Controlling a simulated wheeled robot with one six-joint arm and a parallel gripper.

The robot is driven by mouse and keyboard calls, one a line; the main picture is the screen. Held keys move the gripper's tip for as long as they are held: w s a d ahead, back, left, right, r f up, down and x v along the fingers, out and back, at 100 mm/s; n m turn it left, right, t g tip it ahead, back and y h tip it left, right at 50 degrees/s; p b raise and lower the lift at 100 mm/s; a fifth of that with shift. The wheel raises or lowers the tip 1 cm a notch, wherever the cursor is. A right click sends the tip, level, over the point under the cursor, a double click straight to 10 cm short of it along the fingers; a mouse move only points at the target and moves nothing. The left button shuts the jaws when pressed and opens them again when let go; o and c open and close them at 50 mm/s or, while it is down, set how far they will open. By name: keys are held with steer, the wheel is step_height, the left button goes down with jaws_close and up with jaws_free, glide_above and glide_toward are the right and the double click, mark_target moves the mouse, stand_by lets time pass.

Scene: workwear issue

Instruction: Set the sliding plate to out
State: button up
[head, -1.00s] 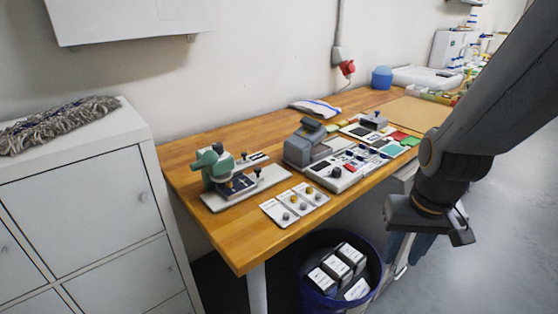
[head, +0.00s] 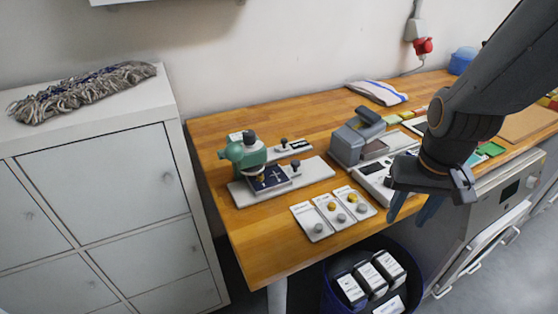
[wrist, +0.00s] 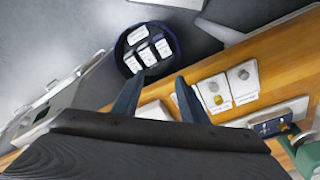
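A green press (head: 247,157) stands on a pale grey base board (head: 318,170) at the left end of the wooden table. A dark blue plate (head: 268,181) lies on the board under the press head, with a black knob (head: 295,168) at its right side; I take it as the sliding plate. In the wrist view the blue plate (wrist: 270,127) shows at the right edge beside the green press (wrist: 308,155). My gripper (head: 412,208) is open and empty, to the right of the press and apart from it. Its fingers also show in the wrist view (wrist: 159,78).
Three white cards with round knobs (head: 333,211) lie in front of the press. A grey device (head: 355,140) stands right of it. A dark blue bin (head: 330,295) with several boxes stands below the table edge. A white cabinet (head: 100,190) with a mop head (head: 82,90) is at left.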

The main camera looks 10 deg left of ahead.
steer(key=w+a+r+t, duration=0.1)
steer(key=w+a+r, duration=0.1)
steer(key=w+a, duration=0.8)
steer(key=m+t+b, duration=0.1)
steer(key=m+t, duration=0.1)
glide_toward(296, 162)
steer(key=shift+p+x, duration=0.7)
steer(key=shift+x, duration=3.35)
steer(key=shift+a, duration=0.1)
steer(key=shift+c, duration=0.4)
jaws_close()
